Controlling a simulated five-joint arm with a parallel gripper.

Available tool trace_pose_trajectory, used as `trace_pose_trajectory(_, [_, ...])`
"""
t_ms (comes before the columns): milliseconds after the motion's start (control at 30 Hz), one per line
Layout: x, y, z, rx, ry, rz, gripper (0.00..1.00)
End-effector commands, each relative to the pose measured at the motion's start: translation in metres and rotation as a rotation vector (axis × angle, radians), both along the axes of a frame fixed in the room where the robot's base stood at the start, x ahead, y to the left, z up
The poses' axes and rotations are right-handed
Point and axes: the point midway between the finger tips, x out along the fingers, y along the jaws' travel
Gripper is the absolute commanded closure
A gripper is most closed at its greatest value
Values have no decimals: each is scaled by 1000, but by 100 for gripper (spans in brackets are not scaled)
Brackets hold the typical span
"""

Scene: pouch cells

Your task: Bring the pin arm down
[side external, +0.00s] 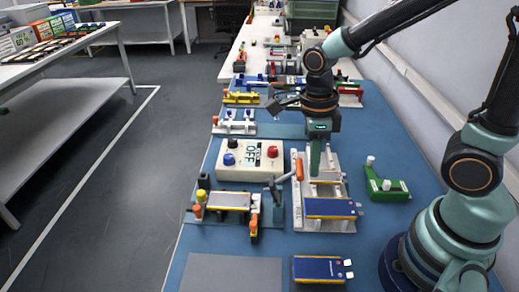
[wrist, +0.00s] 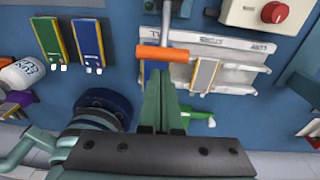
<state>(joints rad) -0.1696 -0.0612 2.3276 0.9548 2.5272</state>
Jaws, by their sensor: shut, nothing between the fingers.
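The pin arm is a grey rod with an orange handle (side external: 299,166), tilted up to the right from a dark teal stand (side external: 273,214). In the wrist view the orange handle (wrist: 162,53) lies crosswise at the end of the grey rod (wrist: 165,20). My gripper (side external: 315,172) points down just right of the handle, its green fingers shut and empty. In the wrist view the shut fingertips (wrist: 160,76) are close to the handle; I cannot tell whether they touch it. A cell (side external: 228,200) lies in the fixture left of the stand, between coloured posts.
A white rack (side external: 323,225) with cells, one of them blue (side external: 330,207), lies under my gripper. A box with an OFF display (side external: 235,173) stands left of it, a green clamp-like part (side external: 388,188) right. Another blue cell (side external: 318,268) and a grey mat (side external: 230,272) are in front.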

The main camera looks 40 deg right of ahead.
Motion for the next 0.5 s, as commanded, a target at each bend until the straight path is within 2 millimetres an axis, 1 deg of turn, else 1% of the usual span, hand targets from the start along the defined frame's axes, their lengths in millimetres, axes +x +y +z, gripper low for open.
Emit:
trace_pose_trajectory(167, [6,6,2,-1,0,0,100])
trace_pose_trajectory(500, [6,6,2,-1,0,0,100])
